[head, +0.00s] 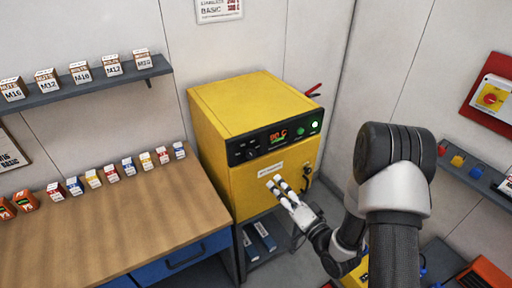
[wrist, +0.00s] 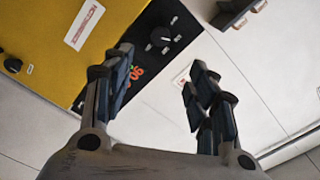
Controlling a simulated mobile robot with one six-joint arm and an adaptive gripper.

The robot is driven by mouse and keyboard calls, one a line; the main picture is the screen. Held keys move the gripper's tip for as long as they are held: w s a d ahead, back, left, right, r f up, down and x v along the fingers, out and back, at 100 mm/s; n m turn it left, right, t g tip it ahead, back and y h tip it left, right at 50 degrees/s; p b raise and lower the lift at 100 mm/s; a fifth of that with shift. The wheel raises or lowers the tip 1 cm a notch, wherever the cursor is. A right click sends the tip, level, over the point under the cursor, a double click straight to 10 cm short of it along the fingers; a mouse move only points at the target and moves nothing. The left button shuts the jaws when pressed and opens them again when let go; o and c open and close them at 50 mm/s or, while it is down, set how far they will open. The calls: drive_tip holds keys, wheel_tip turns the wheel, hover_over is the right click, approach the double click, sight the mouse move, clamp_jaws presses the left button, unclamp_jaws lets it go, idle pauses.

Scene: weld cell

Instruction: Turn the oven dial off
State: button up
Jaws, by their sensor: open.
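The yellow oven (head: 240,105) stands on a stand in the corner. Its black control panel holds a round black dial (head: 251,152) at the left end, beside a lit display (head: 278,136). In the wrist view, the dial (wrist: 165,36) appears turned about, with white marks around it; its exact setting is too small to read. My gripper (head: 275,181) is open and empty in front of the oven door, below the panel. In the wrist view, the gripper (wrist: 158,65) has its fingers apart, with the dial beyond them and no contact visible. The left finger partly hides the display.
A wooden workbench (head: 120,220) with small boxes is at left. A shelf (head: 90,80) hangs above it. A red-backed switch (head: 491,98) is on the right wall.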

sight(252, 155)
drive_tip(key=x, duration=1.7)
drive_tip(key=shift+a, duration=0.15)
drive_tip(key=c, duration=1.1)
